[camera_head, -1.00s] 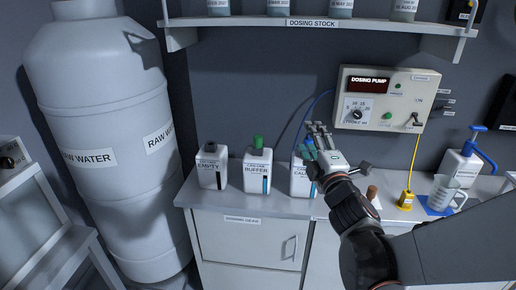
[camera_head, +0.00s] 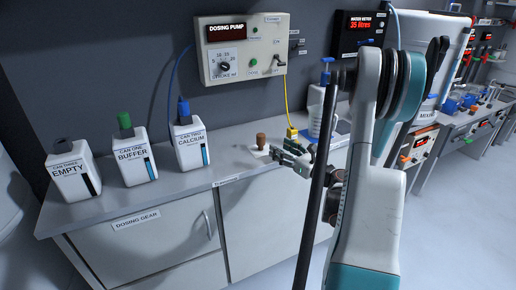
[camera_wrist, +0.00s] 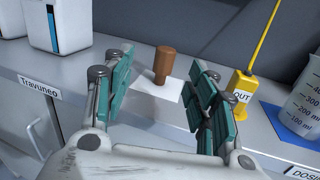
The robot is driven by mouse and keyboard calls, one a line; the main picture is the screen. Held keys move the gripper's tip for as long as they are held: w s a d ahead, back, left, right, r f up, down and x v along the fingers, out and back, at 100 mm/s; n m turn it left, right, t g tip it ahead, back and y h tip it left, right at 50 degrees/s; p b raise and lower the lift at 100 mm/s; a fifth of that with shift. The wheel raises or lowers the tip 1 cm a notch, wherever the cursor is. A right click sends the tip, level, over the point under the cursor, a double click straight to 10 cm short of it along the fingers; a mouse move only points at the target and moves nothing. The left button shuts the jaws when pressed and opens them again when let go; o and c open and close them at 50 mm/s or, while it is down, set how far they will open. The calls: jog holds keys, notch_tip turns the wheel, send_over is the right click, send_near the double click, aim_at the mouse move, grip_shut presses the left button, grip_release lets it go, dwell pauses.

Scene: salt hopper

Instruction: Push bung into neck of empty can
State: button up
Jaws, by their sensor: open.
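The brown bung (camera_head: 261,140) stands upright on a small white card on the counter, right of the cans. In the wrist view the bung (camera_wrist: 164,62) lies ahead, between the lines of my open fingers. My gripper (camera_head: 290,153) is open and empty, close to the bung on its right; in the wrist view its green finger pads (camera_wrist: 160,92) are spread apart. The empty can (camera_head: 72,172), labelled CAN THREE EMPTY, stands at the left end of the counter with a dark top. Its neck opening is too small to make out.
The buffer can (camera_head: 132,155) with a green cap and the calcium can (camera_head: 189,143) with a blue cap stand between the empty can and the bung. A yellow OUT fitting (camera_wrist: 240,88) and a measuring jug (camera_wrist: 305,105) stand right of the bung. The dosing pump (camera_head: 240,48) hangs above.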

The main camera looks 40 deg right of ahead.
aim_at(264, 141)
jog(key=shift+n, duration=0.3)
jog(key=w+p, duration=0.1)
jog(key=w, duration=0.1)
jog(key=w+f+p, duration=0.1)
jog(key=w, duration=0.1)
jog(key=w+d+p, duration=0.1)
jog(key=w, duration=0.2)
jog(key=shift+f+p, duration=0.3)
jog(key=shift+w+d+f+b, duration=0.1)
jog(key=shift+w+b, duration=0.25)
jog(key=shift+w, duration=0.65)
jog(key=shift+w+d+f+b, duration=0.15)
jog(key=shift+w+b, duration=0.15)
jog(key=shift+w, duration=0.7)
jog(key=shift+w+d+f+b, duration=0.1)
jog(key=shift+w+b, duration=0.25)
jog(key=shift+w, duration=0.65)
jog(key=c, duration=1.2)
